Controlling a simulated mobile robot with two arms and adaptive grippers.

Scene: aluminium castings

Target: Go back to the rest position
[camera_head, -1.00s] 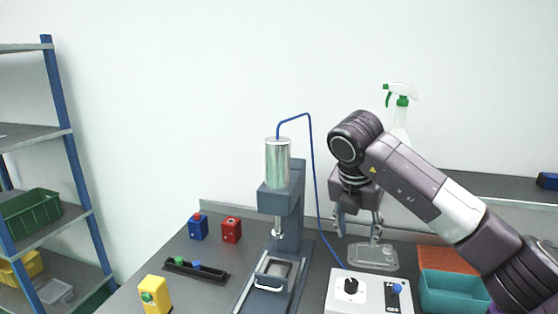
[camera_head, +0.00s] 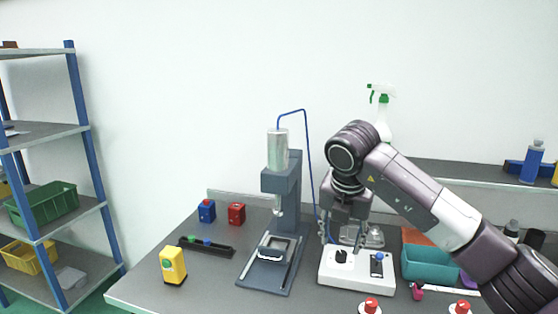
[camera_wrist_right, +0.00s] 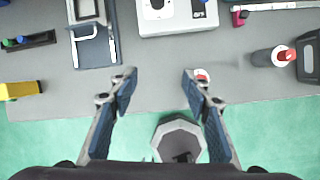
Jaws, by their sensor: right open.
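My right gripper (camera_head: 345,240) hangs down on its dark purple arm, in front of the back wall and over the white control box (camera_head: 352,277). In the right wrist view its two fingers (camera_wrist_right: 160,88) are spread apart with nothing between them. Below them show the grey table's front edge and the green floor. The control box also shows at the top of that view (camera_wrist_right: 178,22). My left gripper is in no view.
A grey press (camera_head: 282,190) stands left of the control box. A yellow block (camera_head: 173,266) stands near the left front. A shelf rack (camera_head: 75,130) is at the far left.

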